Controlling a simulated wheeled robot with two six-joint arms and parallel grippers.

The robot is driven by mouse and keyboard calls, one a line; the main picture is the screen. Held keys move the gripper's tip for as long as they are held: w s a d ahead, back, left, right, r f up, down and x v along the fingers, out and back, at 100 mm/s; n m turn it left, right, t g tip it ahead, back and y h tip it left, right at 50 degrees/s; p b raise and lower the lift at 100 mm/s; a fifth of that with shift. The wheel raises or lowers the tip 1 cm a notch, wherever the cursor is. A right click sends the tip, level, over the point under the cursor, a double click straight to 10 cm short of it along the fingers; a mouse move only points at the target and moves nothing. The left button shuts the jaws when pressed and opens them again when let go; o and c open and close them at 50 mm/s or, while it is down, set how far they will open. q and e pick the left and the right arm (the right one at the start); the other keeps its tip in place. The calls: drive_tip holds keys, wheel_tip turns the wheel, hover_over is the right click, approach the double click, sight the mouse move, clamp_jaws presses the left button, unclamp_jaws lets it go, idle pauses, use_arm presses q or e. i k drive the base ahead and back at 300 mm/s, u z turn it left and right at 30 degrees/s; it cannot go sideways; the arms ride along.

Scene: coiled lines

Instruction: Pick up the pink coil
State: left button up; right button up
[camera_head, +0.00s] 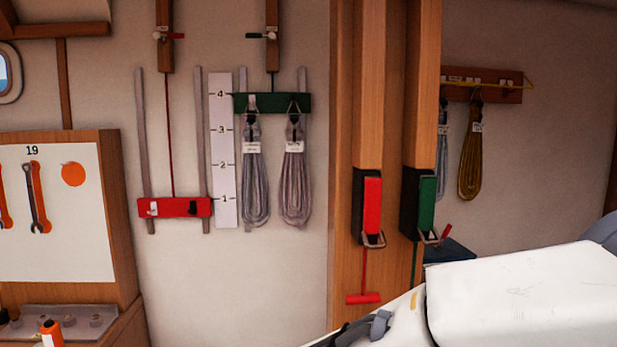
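A pale pinkish coil (295,182) hangs from a hook on the right of a green bar (272,103) on the wall, with a white tag near its top. A greyer coil (255,185) hangs beside it on the left, also tagged. A white arm of mine comes in from the lower right. A dark and grey part near its end, apparently my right gripper (365,329), is cut by the bottom edge, below and right of the coils and apart from them. Its fingers cannot be made out. My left gripper is not in view.
Wooden posts (345,120) stand right of the coils, carrying a red handle (372,205) and a green handle (426,203). A red bar (174,207) and numbered scale (223,150) are to the left. An ochre coil (470,165) hangs behind the posts.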

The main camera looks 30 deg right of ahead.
sight(294, 159)
drive_tip(key=z, duration=0.55)
drive_tip(key=k, duration=1.15)
drive_tip(key=u, duration=0.1)
drive_tip(key=i, duration=0.5)
drive_tip(key=u, duration=0.8)
drive_tip(key=i, duration=1.35)
drive_tip(key=z, duration=0.8)
